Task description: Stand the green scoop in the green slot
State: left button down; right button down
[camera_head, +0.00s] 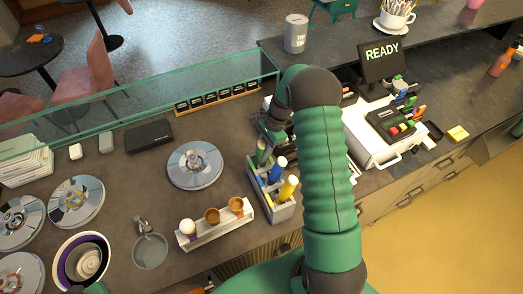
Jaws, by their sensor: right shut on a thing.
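The green scoop (261,153) shows as a green handle at the far end of the grey scoop holder (284,213), roughly upright. My right gripper (268,133) is dark and partly hidden behind my own green arm. It is shut on the green scoop at the top of its handle. I cannot tell how deep the scoop sits, and the green slot itself is hidden. A blue scoop (277,169) and a yellow scoop (288,188) stand in the nearer part of the holder.
A white cone stand (215,232) is left of the holder. Round metal well lids (194,177) lie on the counter, with an open purple-rimmed well (58,262) at lower left. A white cash register (372,148) stands right of my arm. A glass guard (150,98) runs behind.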

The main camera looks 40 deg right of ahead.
jog(key=shift+d, duration=0.1)
jog(key=c, duration=1.1)
grip_release()
jog(key=shift+w+d, duration=0.1)
pick_arm(q)
jog(key=shift+w+d, duration=0.1)
jog(key=shift+d, duration=0.05)
pick_arm(e)
jog(key=shift+o, duration=0.2)
jog(key=shift+a, duration=0.2)
jog(key=shift+r, duration=0.2)
jog(key=p+v, duration=0.2)
jog(key=v, duration=0.1)
jog(key=p+v, duration=0.2)
jog(key=v, duration=0.1)
jog(key=a+p+v, duration=0.1)
jog(key=p+v, duration=0.2)
jog(key=shift+w+r, duration=0.1)
jog(key=shift+r, duration=0.05)
pick_arm(q)
jog(key=w+v, duration=0.1)
jog(key=v, duration=0.6)
jog(key=shift+w, duration=0.2)
pick_arm(e)
jog(key=shift+a, duration=0.1)
pick_arm(q)
jog(key=shift+r, duration=0.1)
